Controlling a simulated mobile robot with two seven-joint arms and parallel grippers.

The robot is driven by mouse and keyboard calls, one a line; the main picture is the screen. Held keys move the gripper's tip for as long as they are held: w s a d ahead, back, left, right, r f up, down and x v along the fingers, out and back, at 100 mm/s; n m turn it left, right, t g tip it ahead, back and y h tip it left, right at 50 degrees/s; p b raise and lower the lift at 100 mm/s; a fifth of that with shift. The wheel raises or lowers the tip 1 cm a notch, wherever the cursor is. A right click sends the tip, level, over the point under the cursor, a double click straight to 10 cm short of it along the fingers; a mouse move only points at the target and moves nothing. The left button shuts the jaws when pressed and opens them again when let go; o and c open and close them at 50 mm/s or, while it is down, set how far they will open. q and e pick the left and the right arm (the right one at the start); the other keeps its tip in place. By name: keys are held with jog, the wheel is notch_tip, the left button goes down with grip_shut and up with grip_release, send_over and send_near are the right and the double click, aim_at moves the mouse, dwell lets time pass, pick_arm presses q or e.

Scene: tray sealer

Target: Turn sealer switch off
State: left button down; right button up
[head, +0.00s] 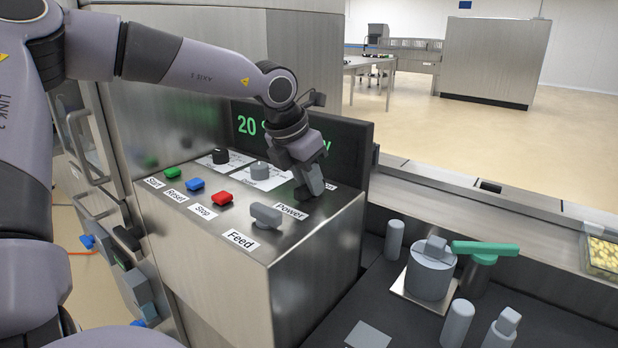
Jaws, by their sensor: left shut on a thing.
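The sealer's control box (228,255) has a sloped steel top with labelled controls. My left gripper (309,188) reaches down to the box's right rear, just behind the "Power" label (291,211). It is shut on the power switch there, whose knob is mostly hidden by the fingers, so its setting cannot be told. The grey feed switch (266,214) stands free in front, above the "Feed" label. The display (343,150) behind is lit with green characters, partly covered by my wrist. My right gripper is not in view.
Green (173,172), blue (195,184) and red (222,197) buttons line the box's left side. A black knob (220,156) and a grey knob (260,171) sit behind. Grey cylindrical parts and a green-handled lever (486,249) stand at right.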

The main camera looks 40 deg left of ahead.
pick_arm(q)
jog(key=m, duration=0.2)
jog(key=m+h+p, duration=0.1)
jog(key=m, duration=0.1)
jog(key=shift+m+h, duration=0.3)
jog(key=m+g+h+p, duration=0.1)
jog(key=m, duration=0.2)
jog(key=shift+a+m, duration=0.1)
jog(key=shift+m, duration=0.2)
jog(key=m+g+h, duration=0.1)
jog(key=m, duration=0.3)
jog(key=shift+w+g, duration=0.1)
jog(key=shift+g, duration=0.3)
jog(key=shift+m+g+h, duration=0.3)
jog(key=shift+m+g, duration=0.3)
jog(key=shift+m, duration=1.5)
jog(key=c, duration=1)
grip_release()
